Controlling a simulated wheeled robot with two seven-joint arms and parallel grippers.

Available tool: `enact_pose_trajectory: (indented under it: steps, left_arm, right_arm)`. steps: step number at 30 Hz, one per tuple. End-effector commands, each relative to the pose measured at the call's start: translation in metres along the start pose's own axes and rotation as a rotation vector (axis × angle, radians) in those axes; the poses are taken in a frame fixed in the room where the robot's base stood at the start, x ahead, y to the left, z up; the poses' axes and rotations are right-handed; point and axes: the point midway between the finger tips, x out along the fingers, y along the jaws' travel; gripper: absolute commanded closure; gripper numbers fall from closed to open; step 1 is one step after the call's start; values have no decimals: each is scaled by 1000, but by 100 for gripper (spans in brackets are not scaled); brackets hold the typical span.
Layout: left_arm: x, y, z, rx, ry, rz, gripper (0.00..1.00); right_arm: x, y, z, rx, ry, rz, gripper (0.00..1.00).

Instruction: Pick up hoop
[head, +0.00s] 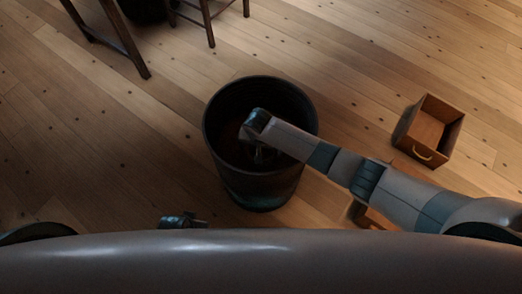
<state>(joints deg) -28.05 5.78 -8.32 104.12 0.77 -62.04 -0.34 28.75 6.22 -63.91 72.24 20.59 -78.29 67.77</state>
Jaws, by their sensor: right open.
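I cannot make out a hoop in the head view. A dark round bin (260,190) stands upright on the floor at the middle. My right arm reaches in from the right over its rim. My right gripper (261,156) points down inside the bin's mouth and is open. The bin's inside is dark, and the arm and gripper cover part of it, so what lies at its bottom is hidden. A small dark part of my left arm (183,221) shows at the lower left above my body; its fingers cannot be made out.
An open wooden drawer box (439,130) with a yellowish handle lies on the floor at the right. Another wooden piece (375,217) is partly hidden under my right arm. Dark wooden furniture legs (125,45) stand at the upper left. The plank floor around the bin's left side is clear.

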Motion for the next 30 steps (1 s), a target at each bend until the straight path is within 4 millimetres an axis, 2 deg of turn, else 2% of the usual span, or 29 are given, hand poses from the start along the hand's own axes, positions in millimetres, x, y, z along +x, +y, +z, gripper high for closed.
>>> enact_pose_trajectory:
  steps: [14, 18, 20, 30]
  left_arm:
    - [0, 0, -3, 1, 3, 0, 69]
    - [0, 0, -3, 1, 4, 0, 69]
    - [0, 0, -3, 1, 4, 0, 69]
    - [0, 0, -4, 1, 5, -1, 69]
  right_arm:
    - [1, 0, 0, 0, 0, 0, 6]
    - [1, 0, 0, 0, 0, 0, 37]
    - [1, 0, 0, 0, 0, 0, 49]
    - [-1, 0, 0, 0, 0, 0, 49]
